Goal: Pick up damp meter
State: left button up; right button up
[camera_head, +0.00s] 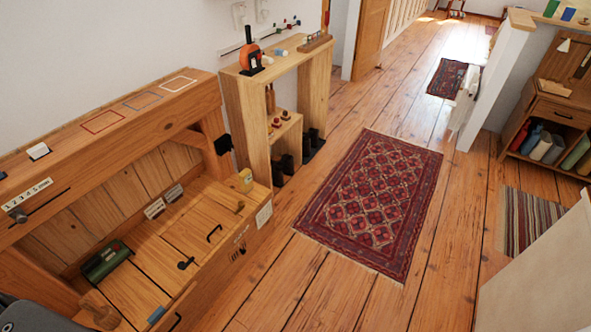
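I cannot tell for certain which object is the damp meter. A dark green device (106,261) with a small red spot lies on the wooden bench (135,295) at the lower left. An orange and black upright object (251,57) stands on top of the open wooden shelf unit. Neither gripper shows; a dark grey shape at the bottom left corner may be part of me.
The wooden shelf unit (238,102) stands against the wall beyond the bench. A red patterned rug (375,200) lies on the plank floor, with open floor around it. A low cabinet (563,113) and a pale panel (545,275) stand at the right.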

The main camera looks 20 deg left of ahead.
aim_at(245, 177)
jog(key=z, duration=0.35)
jog(key=i, duration=2)
jog(key=u, duration=0.85)
